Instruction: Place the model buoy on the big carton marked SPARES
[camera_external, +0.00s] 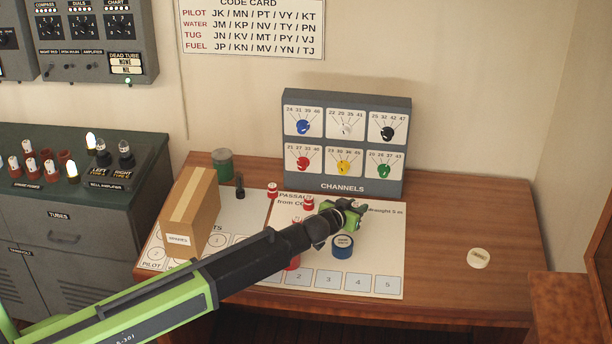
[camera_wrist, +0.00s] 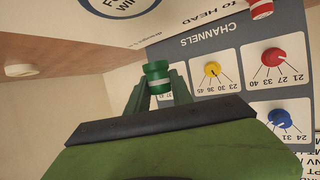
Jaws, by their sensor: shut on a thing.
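My gripper (camera_external: 345,216) is over the chart sheet, in front of the channels box. In the wrist view it is shut on a small green model buoy with a pale band (camera_wrist: 157,80), held between the fingertips. The green buoy is hard to tell from the green gripper in the external view. A tall tan carton (camera_external: 204,212) with a lighter tape strip stands at the left of the desk, well left of my gripper. Its front label is too small to read clearly.
The grey channels box (camera_external: 347,187) stands behind my gripper. Small red-and-white pieces (camera_external: 272,190) stand on the sheet (camera_external: 390,262). A green can (camera_external: 222,163) and a dark upright piece (camera_external: 239,187) stand behind the carton. The right desk is mostly clear.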

